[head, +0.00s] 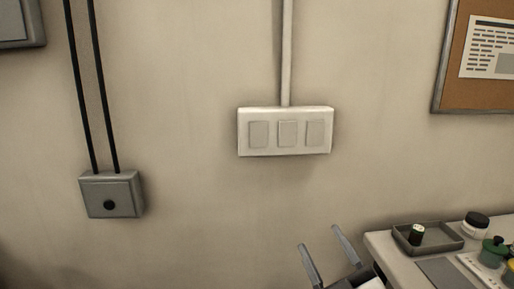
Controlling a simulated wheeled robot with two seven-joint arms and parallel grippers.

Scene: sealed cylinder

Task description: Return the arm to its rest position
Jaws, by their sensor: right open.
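My right gripper (328,257) shows at the bottom of the head view, right of centre. Its two grey fingers point up and are spread apart. Nothing shows between them. It is beside the left end of the table (380,242), in front of the wall; the exact gap to the table cannot be told. My left gripper is not in the view.
The table holds a grey tray (440,247) with a small dark cylinder (416,235), a dark-lidded jar (475,226) and a green-topped container (493,252). A white switch panel (286,150), a grey box (111,196) and a corkboard (490,90) are on the wall.

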